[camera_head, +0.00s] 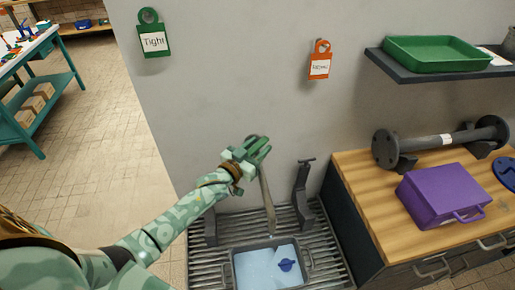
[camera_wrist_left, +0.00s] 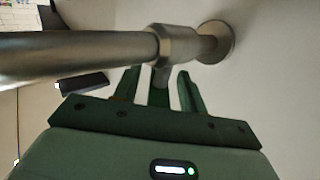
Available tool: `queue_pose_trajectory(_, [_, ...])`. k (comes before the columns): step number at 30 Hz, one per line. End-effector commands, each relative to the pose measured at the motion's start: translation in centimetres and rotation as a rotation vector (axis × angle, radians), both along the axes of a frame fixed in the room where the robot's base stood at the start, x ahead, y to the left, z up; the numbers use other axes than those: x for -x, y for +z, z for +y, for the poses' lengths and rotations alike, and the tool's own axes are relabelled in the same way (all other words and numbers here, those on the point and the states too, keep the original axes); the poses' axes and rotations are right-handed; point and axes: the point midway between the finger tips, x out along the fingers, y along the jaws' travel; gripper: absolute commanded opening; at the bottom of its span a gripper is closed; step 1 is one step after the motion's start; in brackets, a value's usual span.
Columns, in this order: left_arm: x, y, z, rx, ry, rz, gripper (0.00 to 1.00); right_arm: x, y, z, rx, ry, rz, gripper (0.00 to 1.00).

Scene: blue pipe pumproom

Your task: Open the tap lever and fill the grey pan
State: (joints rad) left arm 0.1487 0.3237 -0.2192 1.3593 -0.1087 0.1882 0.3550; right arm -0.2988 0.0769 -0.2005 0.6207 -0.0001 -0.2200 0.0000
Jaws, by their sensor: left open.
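The grey pan (camera_head: 234,268) stands on a slatted grate, with a light blue, water-like surface and a small dark blue object (camera_head: 286,265) inside. The metal tap spout (camera_head: 266,205) slopes down from the wall towards the pan. My left gripper (camera_head: 262,146) is at the top of the tap, close to the wall, and hides much of the tap body. In the left wrist view, the tap pipe (camera_wrist_left: 90,55) crosses above the open fingers (camera_wrist_left: 158,82). A short metal stub, perhaps the lever, reaches down towards the gap between them; contact is unclear. My right gripper is out of view.
The slatted grate (camera_head: 335,272) has dark upright brackets at its back. To the right, a wooden counter (camera_head: 375,195) holds a purple case (camera_head: 443,193) and a flanged pipe (camera_head: 440,142). A shelf with a green tray (camera_head: 435,53) hangs above. Green and orange tags hang on the wall.

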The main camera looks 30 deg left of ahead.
Motion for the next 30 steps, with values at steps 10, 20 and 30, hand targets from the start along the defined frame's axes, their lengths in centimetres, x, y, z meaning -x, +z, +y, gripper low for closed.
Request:
queue_pose_trajectory(10, [-0.06, 0.02, -0.03, 0.0, 0.0, 0.0, 0.14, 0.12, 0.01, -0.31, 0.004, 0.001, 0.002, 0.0])
queue_pose_trajectory(20, [-0.15, 0.34, -0.25, 0.006, 0.057, -0.007, 0.0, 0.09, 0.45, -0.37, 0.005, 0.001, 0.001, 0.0])
queue_pose_trajectory(30, [-0.08, 0.12, -0.03, -0.001, 0.126, -0.002, 0.0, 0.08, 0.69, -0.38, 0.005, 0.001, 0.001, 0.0])
